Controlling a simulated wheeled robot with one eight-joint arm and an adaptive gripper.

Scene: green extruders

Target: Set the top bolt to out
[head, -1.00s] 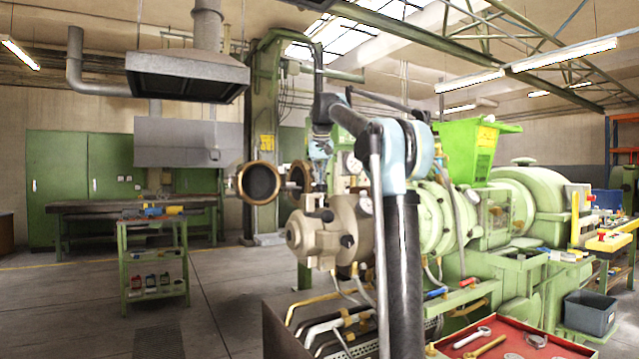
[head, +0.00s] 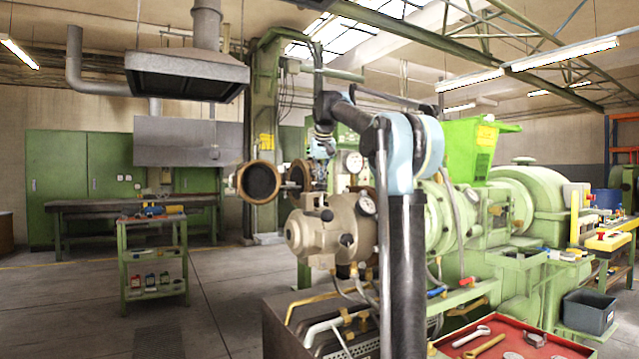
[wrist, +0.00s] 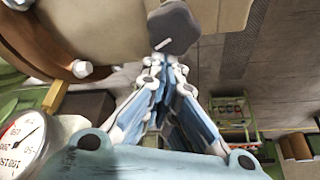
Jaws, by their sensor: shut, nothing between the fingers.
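The beige extruder head (head: 309,236) stands in the middle of the head view, with dark bolts on its body. The top bolt (head: 327,214) is the dark one on its upper side. In the wrist view a dark bolt head with a white mark (wrist: 173,28) lies just beyond my fingertips, against the beige body (wrist: 110,22). My gripper (wrist: 165,64) is shut and empty, its fingertips close to that bolt head. I cannot tell whether they touch it. In the head view my gripper (head: 321,180) points down above the extruder head; its tips are hard to make out.
A round pressure gauge (wrist: 22,142) sits at the left of the wrist view, near my gripper. An open round flange (head: 259,182) is left of the extruder head. A red tray with wrenches (head: 500,350) is at front right. The floor at left is clear around a green trolley (head: 152,260).

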